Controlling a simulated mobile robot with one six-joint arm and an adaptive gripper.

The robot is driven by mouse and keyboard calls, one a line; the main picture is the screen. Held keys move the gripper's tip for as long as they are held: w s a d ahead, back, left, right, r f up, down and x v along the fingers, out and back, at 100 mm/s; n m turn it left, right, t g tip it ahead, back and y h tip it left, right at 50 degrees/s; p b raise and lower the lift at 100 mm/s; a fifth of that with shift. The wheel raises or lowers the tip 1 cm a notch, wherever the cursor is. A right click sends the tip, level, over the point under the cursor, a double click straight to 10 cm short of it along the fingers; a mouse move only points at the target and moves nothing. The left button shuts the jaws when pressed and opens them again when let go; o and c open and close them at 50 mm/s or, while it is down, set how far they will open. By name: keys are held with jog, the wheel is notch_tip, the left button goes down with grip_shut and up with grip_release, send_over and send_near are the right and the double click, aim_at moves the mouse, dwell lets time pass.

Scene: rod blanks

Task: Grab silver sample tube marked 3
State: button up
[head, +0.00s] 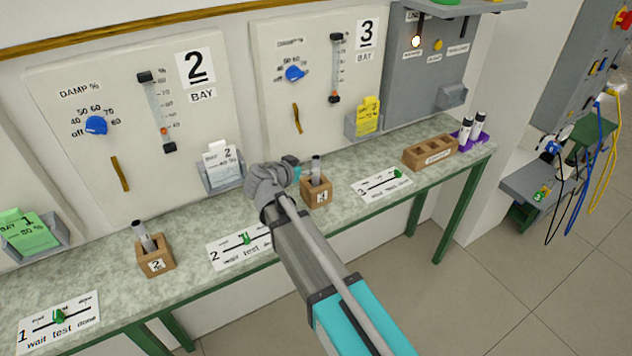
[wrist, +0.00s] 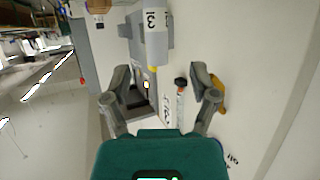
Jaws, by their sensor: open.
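A silver tube (head: 316,166) stands in a small wooden block (head: 318,192) on the bench, below the bay 3 panel. In the wrist view, the silver tube (wrist: 153,47) shows a white band marked 3, at the top of the picture and left of centre. My gripper (head: 290,170) is just left of this tube, close to the wall panels; my arm hides much of it. In the wrist view, my gripper (wrist: 158,72) has its two fingers wide apart. The tube appears between their lines, nearer the left finger, with no contact visible. The tube's lower part is out of the wrist view.
Another silver tube (head: 141,233) stands in a wooden block marked 2 (head: 156,258). A grey holder with a yellow card (head: 367,116) is on the wall behind. A wooden rack (head: 430,153) and a purple stand (head: 470,133) with tubes are at the bench's right end.

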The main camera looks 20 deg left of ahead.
aim_at(313, 162)
jog(key=shift+w, duration=0.15)
jog(key=shift+d+b+x, duration=0.2)
jog(key=shift+b+x, duration=0.65)
jog(key=shift+x, duration=1.8)
jog(key=shift+r, duration=0.1)
jog(key=c, duration=1)
